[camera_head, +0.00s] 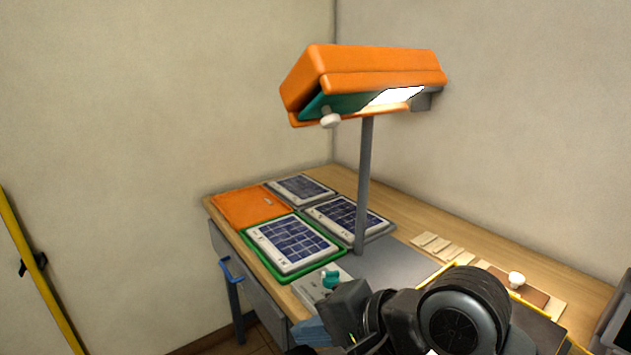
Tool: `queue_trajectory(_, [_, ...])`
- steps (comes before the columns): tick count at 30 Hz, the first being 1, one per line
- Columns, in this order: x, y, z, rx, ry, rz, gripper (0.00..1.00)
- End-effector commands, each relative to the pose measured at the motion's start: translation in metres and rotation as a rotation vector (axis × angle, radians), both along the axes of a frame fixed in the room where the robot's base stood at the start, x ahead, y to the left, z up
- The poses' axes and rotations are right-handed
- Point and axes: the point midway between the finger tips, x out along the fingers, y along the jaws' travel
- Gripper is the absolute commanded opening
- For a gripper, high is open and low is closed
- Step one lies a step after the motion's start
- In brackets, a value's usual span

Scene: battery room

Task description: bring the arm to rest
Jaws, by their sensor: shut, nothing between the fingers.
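My arm comes in at the lower right, with a large black round joint (465,312) over the desk's front part. My gripper (342,308) shows as a dark block at the arm's left end, low in the picture. It is shut and holds nothing. Its fingertips are hard to make out against the dark parts around them. It appears close to a pale box with a teal knob (331,280), but I cannot tell whether they touch.
A wooden desk (395,205) stands in the corner. An orange lamp (375,68) on a grey post (364,180) rises above it. Solar panels (293,243) and an orange mat (252,206) lie at left; wooden strips (437,245) and a white knob (516,280) at right.

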Motion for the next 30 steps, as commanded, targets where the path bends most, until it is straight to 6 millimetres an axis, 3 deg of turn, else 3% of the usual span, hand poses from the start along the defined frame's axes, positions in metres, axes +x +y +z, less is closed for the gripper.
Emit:
queue_trajectory(1, [-0.004,0.013,0.005,0.059,-0.04,-0.008,0.0])
queue_trajectory(6, [-0.01,0.029,0.016,0.189,-0.202,-0.079,0.0])
queue_trajectory(14, [-0.033,0.016,0.005,0.23,-0.403,-0.261,0.0])
queue_trajectory(23, [-0.097,-0.036,-0.041,0.021,-0.568,-0.456,0.0])
queue_trajectory(30, [-0.177,-0.094,-0.076,-0.307,-0.672,-0.498,0.0])
